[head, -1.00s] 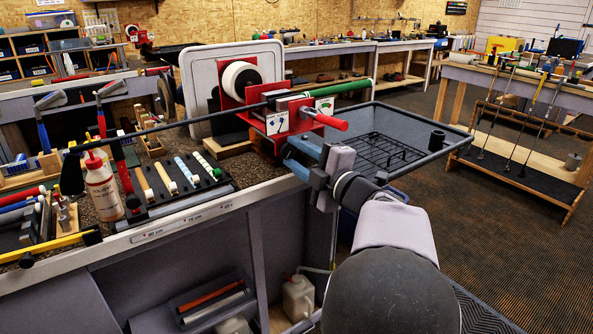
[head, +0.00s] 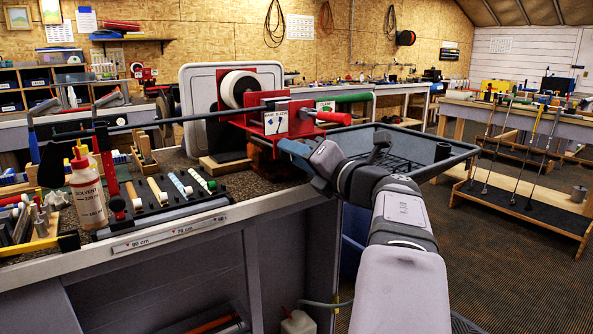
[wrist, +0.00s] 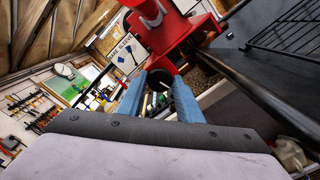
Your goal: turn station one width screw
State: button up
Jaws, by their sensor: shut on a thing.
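The red clamp (head: 272,112) of the station stands at the bench's right corner, with white picture plates on its front and a red handle (head: 327,117) to the right. My gripper (head: 284,147) is at the clamp's lower front. In the wrist view, its two blue fingers (wrist: 160,84) are shut on a dark round screw end (wrist: 159,76) below the red body, probably the width screw. The screw's far end is hidden.
A grey drip tray (head: 420,150) with a black rack adjoins the bench to the right. A solvent bottle (head: 86,190) and a black holder with several small tubes (head: 172,200) stand left of the clamp.

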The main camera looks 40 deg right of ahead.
jog(key=shift+n+b, duration=1)
jog(key=shift+n, duration=0.3)
jog(key=o, duration=1)
jog(key=shift+s, duration=0.1)
jog(key=shift+s, duration=3.55)
